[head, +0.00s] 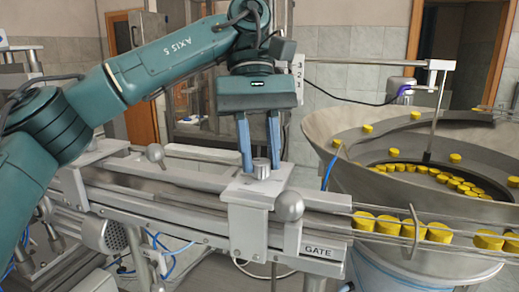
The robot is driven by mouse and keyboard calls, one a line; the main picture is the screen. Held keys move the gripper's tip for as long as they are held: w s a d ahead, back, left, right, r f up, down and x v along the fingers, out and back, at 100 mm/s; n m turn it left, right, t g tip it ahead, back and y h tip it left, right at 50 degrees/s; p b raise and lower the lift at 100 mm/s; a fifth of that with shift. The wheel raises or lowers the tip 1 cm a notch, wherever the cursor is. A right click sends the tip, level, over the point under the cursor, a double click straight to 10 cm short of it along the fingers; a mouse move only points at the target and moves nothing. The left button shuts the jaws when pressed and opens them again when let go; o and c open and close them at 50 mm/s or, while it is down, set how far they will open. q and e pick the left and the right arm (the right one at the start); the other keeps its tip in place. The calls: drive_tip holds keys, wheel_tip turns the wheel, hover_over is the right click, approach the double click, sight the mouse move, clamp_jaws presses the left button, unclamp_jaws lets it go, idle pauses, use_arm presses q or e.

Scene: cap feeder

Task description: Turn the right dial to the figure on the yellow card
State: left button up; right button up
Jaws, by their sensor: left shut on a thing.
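My left gripper (261,168) points straight down over a metal block (246,192) on the conveyor rail. Its two blue fingers stand on either side of a short metal dial knob (262,169) on top of the block, and it is shut on this knob. The gripper hides part of the knob, and I cannot read any figure or pointer on it. No yellow card shows in this view. A white strip (298,80) with dark figures hangs behind the gripper, partly hidden by it. My right gripper is not in view.
A round ball handle (289,206) juts from the block near a GATE label (318,250). A large feeder bowl (340,125) with several yellow caps (396,153) fills the right. More caps line the rail.

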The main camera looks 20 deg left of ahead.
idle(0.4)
use_arm(q)
drive_tip(key=o, duration=1)
drive_tip(key=shift+d+r, duration=0.1)
drive_tip(key=shift+r, duration=0.05)
